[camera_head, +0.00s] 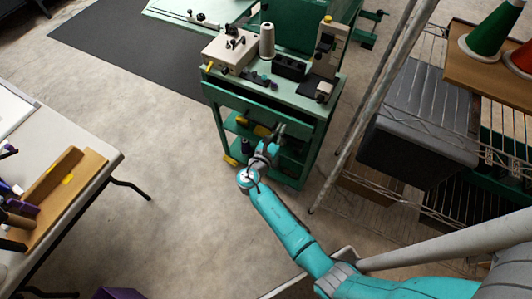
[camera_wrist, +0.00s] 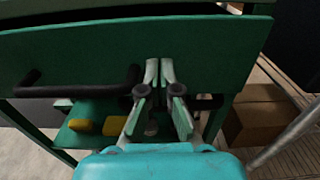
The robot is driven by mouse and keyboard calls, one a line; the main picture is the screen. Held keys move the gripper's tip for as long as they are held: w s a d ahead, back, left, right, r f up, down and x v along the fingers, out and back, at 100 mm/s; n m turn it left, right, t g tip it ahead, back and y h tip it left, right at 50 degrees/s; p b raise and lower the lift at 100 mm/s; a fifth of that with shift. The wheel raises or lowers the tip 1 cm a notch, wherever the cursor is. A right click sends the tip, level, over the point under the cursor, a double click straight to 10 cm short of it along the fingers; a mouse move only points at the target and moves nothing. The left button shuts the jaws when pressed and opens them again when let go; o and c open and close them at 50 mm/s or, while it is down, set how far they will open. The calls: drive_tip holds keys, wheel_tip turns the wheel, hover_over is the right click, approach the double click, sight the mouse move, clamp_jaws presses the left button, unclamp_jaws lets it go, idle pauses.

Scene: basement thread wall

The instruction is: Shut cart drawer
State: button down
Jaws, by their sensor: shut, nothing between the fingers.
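The green cart (camera_head: 312,164) stands at the top centre of the head view. Its green drawer front (camera_wrist: 70,55) fills the upper wrist view, with a dark gap above its top edge, so the drawer stands partly out. The drawer also shows in the head view (camera_head: 240,101). A black bar handle (camera_wrist: 85,88) runs across the drawer front. My gripper (camera_wrist: 160,66) is shut and empty, with its fingertips at the drawer front near the right part of the handle. Whether they touch is unclear. The fingers hide part of the handle. My gripper also shows in the head view (camera_head: 279,130).
A thread cone (camera_head: 267,42) and small devices stand on the cart top. Yellow items (camera_wrist: 82,126) lie on a lower shelf. A wire rack with a grey bin (camera_head: 420,120) is close on the right. A white table (camera_head: 75,150) stands left. Floor between is clear.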

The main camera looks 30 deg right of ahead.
sight(286, 121)
drive_tip(key=shift+x, duration=2.5)
drive_tip(key=shift+r, duration=0.1)
drive_tip(key=shift+a, duration=0.1)
